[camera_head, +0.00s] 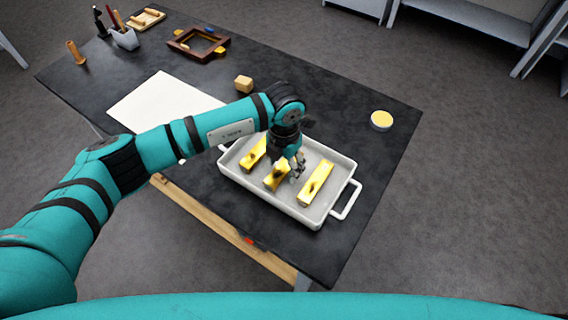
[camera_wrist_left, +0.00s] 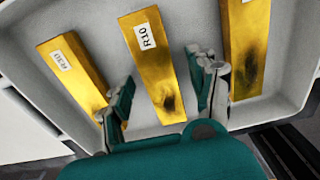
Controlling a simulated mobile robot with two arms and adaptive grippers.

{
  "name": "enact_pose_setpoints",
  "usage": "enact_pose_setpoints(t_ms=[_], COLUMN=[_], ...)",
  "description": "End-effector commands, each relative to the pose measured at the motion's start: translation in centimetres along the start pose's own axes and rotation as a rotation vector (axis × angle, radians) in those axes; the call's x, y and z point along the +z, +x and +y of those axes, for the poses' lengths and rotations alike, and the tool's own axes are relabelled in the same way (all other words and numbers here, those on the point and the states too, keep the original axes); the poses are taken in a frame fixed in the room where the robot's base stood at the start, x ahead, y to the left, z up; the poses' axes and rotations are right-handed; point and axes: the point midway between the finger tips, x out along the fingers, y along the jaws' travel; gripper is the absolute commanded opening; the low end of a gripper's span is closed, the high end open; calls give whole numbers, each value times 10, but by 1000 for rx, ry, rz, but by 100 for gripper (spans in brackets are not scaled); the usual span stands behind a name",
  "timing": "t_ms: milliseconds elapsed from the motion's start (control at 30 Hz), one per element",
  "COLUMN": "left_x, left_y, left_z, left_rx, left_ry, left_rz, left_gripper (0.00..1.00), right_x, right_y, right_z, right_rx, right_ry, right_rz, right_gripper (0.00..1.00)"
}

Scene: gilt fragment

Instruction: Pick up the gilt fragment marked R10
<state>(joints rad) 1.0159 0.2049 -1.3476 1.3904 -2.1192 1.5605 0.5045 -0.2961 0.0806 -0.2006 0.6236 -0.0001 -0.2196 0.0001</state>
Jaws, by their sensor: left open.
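The gilt fragment marked R10 (camera_wrist_left: 158,65) is a gold bar with a white label and a dark patch near its lower end. It lies in the white tray (camera_wrist_left: 105,22), between two other gilt fragments. In the head view, R10 (camera_head: 274,180) is the middle bar, partly hidden by my left gripper (camera_head: 296,165). In the left wrist view, the fingers of my left gripper (camera_wrist_left: 165,100) are open, one on each side of R10's lower part. I cannot tell if they touch it. My right gripper is not in view.
A gilt fragment with a partly readable label (camera_wrist_left: 72,72) lies left of R10; another fragment (camera_wrist_left: 246,50) lies right. The tray stands on a dark table (camera_head: 340,100). A wooden block (camera_head: 243,83), white sheet (camera_head: 160,100) and round yellow-topped tin (camera_head: 381,120) are nearby.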

Motion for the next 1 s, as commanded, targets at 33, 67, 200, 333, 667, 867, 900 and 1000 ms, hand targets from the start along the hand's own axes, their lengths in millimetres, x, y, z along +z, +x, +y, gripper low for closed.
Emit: enact_pose_setpoints(t_ms=[33, 67, 200, 333, 667, 867, 900, 1000], left_x=[0, 0, 0, 0, 0, 0, 0, 0], left_y=[3, 5, 8, 8, 8, 8, 8, 7], left_z=[0, 0, 0, 0, 0, 0, 0, 0], left_rx=[0, 1, 1, 1, 1, 1, 1, 1], left_ry=[0, 1, 1, 1, 0, 0, 0, 0], left_rz=[2, 1, -1, 0, 0, 0, 0, 0], left_gripper=[60, 60, 60, 57, 14, 0, 0, 0], right_x=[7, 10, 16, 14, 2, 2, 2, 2], right_y=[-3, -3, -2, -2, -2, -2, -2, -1], right_z=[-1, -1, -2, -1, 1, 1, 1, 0], right_rx=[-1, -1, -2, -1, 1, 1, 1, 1], right_ry=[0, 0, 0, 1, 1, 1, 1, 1], right_rz=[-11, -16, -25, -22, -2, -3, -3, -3], right_gripper=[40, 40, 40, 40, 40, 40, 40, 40])
